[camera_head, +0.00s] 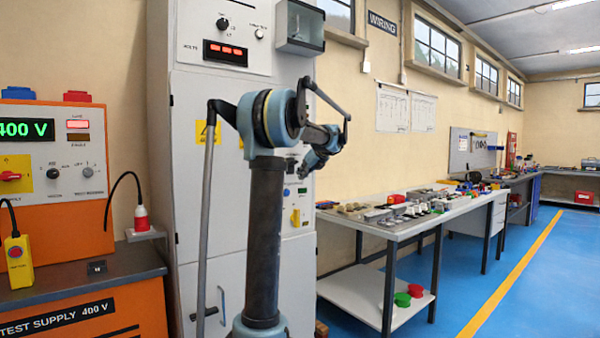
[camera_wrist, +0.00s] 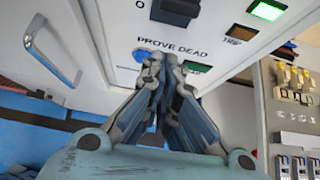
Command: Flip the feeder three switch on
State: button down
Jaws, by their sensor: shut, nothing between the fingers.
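My gripper (camera_wrist: 158,62) is shut and empty in the wrist view. Its fingertips are in front of a pale panel marked PROVE DEAD, just below a dark switch handle (camera_wrist: 176,10) with an O mark at its left. Whether the tips touch the panel cannot be told. A blue button (camera_wrist: 142,54) is partly behind the fingers. No feeder three label is readable, so I cannot tell whether this handle is that switch. In the head view my arm stands before the tall grey cabinet (camera_head: 190,190), and its links hide much of the lower panel.
A lit green lamp (camera_wrist: 267,10) and an unlit TRIP lamp (camera_wrist: 241,33) sit on the panel. A metal door handle (camera_wrist: 52,50) sticks out at left. The orange test supply (camera_head: 50,160) stands left of the cabinet, a loaded workbench (camera_head: 400,232) right. Blue floor (camera_head: 530,270) is open.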

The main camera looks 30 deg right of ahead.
jog(key=r+v, duration=0.1)
jog(key=v, duration=0.8)
jog(key=shift+w+r, duration=0.15)
jog(key=shift+r, duration=0.05)
jog(key=shift+a, duration=0.1)
jog(key=s+a+f+n+g, duration=0.2)
jog(key=s+a+f+n, duration=0.3)
jog(key=a, duration=0.6)
jog(key=s+a+f+n+g, duration=0.1)
jog(key=s+a+f+n, duration=0.45)
jog(key=a, duration=0.55)
jog(key=s+a+f+n+g, duration=0.25)
jog(key=a+f+n, duration=0.45)
jog(key=a, duration=0.4)
jog(key=s+a+f+n+g+h, duration=0.1)
jog(key=s+a+f+n, duration=0.4)
jog(key=s+f+n, duration=0.3)
jog(key=s+a+f+n+g+h, duration=0.1)
jog(key=s+a+f+n, duration=0.3)
jog(key=s+f+n, duration=0.4)
jog(key=s+f, duration=0.7)
jog(key=f, duration=0.3)
jog(key=shift+s+a+g, duration=0.35)
jog(key=shift+a, duration=0.05)
